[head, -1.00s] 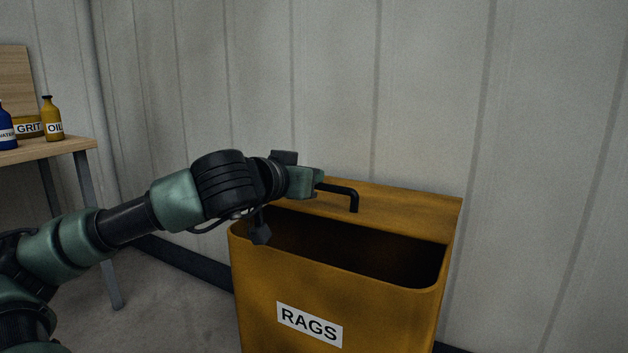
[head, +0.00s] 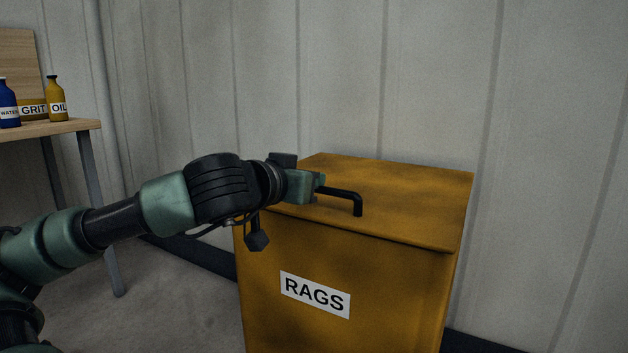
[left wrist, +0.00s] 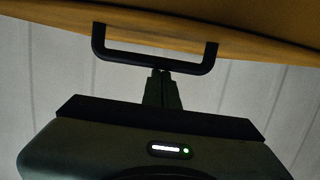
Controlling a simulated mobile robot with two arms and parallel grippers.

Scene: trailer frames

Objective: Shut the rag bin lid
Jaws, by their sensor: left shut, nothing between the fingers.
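The rag bin (head: 395,290) is a mustard-yellow box with a white RAGS label on its front, against the wall in the head view. Its lid (head: 415,195) lies over the top, and no dark opening shows. A black bar handle (head: 346,193) stands on the lid; it also shows in the left wrist view (left wrist: 120,59), below the lid (left wrist: 250,28). My left gripper (head: 318,185) is shut and empty at the handle's left end. In the left wrist view its fingertips (left wrist: 161,73) meet the handle bar, seemingly touching it. My right gripper is out of view.
A wooden bench (head: 75,126) at the left holds a blue WATER bottle (head: 8,103), a GRIT container (head: 33,110) and a yellow OIL bottle (head: 57,100). A panelled wall (head: 430,80) stands close behind the bin. Bare floor (head: 180,300) lies left of the bin.

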